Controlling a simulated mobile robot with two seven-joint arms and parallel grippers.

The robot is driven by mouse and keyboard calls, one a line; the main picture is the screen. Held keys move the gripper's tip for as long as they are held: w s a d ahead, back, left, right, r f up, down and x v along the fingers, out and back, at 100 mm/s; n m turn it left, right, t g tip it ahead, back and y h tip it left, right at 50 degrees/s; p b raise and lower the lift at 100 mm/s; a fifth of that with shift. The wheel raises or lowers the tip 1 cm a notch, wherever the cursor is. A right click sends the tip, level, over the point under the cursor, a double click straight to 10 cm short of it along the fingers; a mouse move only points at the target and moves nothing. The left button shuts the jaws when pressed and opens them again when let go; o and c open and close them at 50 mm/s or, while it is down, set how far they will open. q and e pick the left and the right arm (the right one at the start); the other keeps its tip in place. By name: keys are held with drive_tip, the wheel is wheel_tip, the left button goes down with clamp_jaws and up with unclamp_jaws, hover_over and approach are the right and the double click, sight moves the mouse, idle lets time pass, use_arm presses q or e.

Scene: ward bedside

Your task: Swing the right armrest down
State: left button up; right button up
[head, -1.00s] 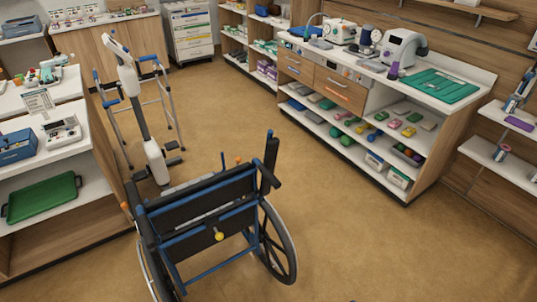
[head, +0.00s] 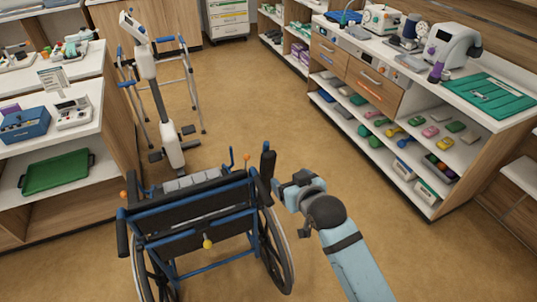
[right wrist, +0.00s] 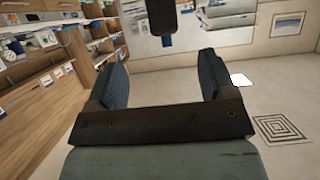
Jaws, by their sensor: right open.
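The wheelchair (head: 195,222) stands in the lower middle of the head view, seen from behind, with a dark back panel and blue frame. Its right armrest (head: 267,162) stands upright, a dark pad at the right side of the backrest. My right gripper (head: 279,187) is just right of the armrest, pointing towards it. In the right wrist view the two fingers (right wrist: 163,68) are apart with nothing between them. A dark pad end (right wrist: 161,20), apparently the armrest, shows beyond the fingertips. My left gripper is out of view.
A walker (head: 190,85) and a white-grey lifting device (head: 160,100) stand beyond the chair. A shelf unit with a green tray (head: 57,172) is at left. A long counter (head: 400,75) stands at right.

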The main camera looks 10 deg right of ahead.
sight(270, 162)
drive_tip(key=p+x, duration=0.1)
drive_tip(key=x, duration=1.2)
drive_tip(key=shift+w+a+p, duration=0.25)
drive_tip(key=shift+w+p, duration=0.05)
drive_tip(key=shift+w, duration=0.1)
